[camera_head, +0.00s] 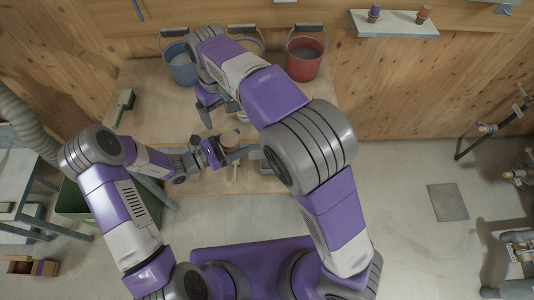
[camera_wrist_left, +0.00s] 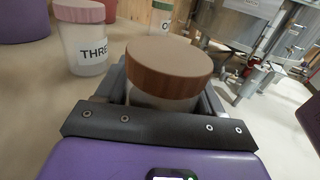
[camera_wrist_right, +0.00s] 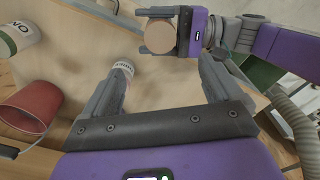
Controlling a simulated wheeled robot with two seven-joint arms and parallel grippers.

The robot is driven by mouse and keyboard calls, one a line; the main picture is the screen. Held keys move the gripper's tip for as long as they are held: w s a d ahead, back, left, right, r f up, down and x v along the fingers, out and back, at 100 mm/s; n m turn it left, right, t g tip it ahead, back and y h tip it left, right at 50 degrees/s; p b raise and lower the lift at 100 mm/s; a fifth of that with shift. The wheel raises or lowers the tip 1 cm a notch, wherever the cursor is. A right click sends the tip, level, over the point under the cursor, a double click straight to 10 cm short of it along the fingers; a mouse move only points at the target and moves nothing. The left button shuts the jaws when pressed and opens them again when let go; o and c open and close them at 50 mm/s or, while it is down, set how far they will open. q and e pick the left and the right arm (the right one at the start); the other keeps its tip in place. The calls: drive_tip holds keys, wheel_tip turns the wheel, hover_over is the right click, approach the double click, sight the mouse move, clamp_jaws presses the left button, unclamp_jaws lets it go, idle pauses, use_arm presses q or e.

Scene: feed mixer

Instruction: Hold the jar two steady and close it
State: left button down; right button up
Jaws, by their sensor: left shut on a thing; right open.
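A whitish jar with a brown lid (camera_wrist_left: 168,70) on top stands between the fingers of my left gripper (camera_head: 228,147), which is shut on it. The jar's label is hidden. The lid sits on the jar's mouth, but I cannot tell if it is tight. In the right wrist view the lid top (camera_wrist_right: 158,37) faces that camera. My right gripper (camera_wrist_right: 158,72) is open and empty, a short way off from the held jar. In the head view it hangs above the bench, partly hidden by its own arm.
A jar marked THREE with a pink lid (camera_wrist_left: 88,40) stands behind the held jar, and a green-lidded jar (camera_wrist_left: 161,14) farther back. Metal machinery stands beyond the jars.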

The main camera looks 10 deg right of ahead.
drive_tip(key=s+d+f+g, duration=0.15)
drive_tip(key=d+f, duration=0.25)
drive_tip(key=f, duration=0.5)
drive_tip(key=s+d+f+m, duration=0.1)
drive_tip(key=s+d+f, duration=0.3)
drive_tip(key=f, duration=0.5)
drive_tip(key=s+d+f+g, duration=0.1)
drive_tip(key=d+f, duration=0.4)
drive_tip(key=f, duration=0.4)
drive_tip(key=s+d+f+m+t+y, duration=0.2)
drive_tip(key=s+f+m, duration=0.6)
drive_tip(key=s, duration=0.4)
drive_tip(key=shift+s+f+t+y, duration=0.25)
drive_tip(key=shift+f+t+y, duration=0.25)
drive_tip(key=shift+y, duration=0.6)
drive_tip(key=shift+d, duration=0.1)
